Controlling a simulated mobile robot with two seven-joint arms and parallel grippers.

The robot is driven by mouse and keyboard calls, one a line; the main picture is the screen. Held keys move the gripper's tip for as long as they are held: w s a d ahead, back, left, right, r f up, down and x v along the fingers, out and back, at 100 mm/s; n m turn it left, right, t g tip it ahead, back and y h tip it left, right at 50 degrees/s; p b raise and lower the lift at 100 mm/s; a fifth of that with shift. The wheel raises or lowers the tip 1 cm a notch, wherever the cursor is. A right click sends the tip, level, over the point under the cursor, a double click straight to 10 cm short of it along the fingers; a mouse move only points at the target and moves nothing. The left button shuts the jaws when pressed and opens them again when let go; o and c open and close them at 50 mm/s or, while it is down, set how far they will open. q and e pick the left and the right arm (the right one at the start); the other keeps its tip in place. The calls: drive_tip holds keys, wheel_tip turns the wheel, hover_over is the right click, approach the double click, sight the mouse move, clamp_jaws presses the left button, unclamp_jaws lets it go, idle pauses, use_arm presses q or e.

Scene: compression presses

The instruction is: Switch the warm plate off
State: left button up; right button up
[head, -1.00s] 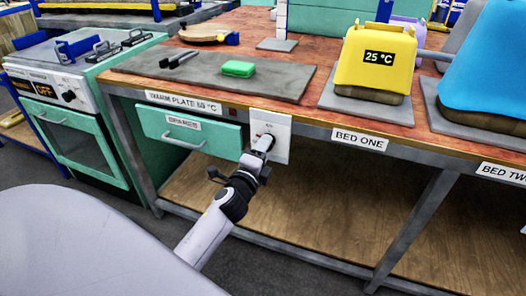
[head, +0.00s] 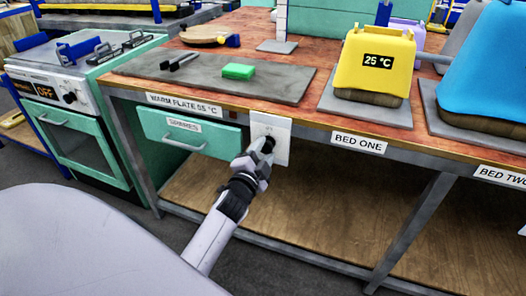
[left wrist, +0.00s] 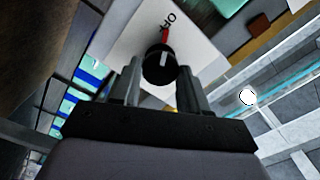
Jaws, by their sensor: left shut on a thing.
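A white switch panel (head: 283,128) with a black knob (head: 269,144) is fixed to the bench front, under the edge of the grey warm plate (head: 210,85). The label (head: 184,104) reads "WARM PLATE 55 °C". My left gripper (head: 263,150) is at the panel, shut on the knob. The left wrist view shows the knob (left wrist: 160,66) between the two fingers of the gripper (left wrist: 159,82). A red mark (left wrist: 165,38) runs from the knob towards partly readable lettering, "OF". My right gripper is not in view.
A green block (head: 238,71) and dark handles (head: 179,61) lie on the warm plate. A green drawer (head: 188,133) labelled "SPARES" is left of the panel. A yellow press (head: 375,65) reading 25 °C stands right. The lower shelf (head: 300,205) is bare.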

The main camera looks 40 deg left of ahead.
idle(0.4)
use_arm(q)
drive_tip(key=o, duration=1)
drive_tip(key=shift+o, duration=0.2)
drive_tip(key=shift+s, duration=0.15)
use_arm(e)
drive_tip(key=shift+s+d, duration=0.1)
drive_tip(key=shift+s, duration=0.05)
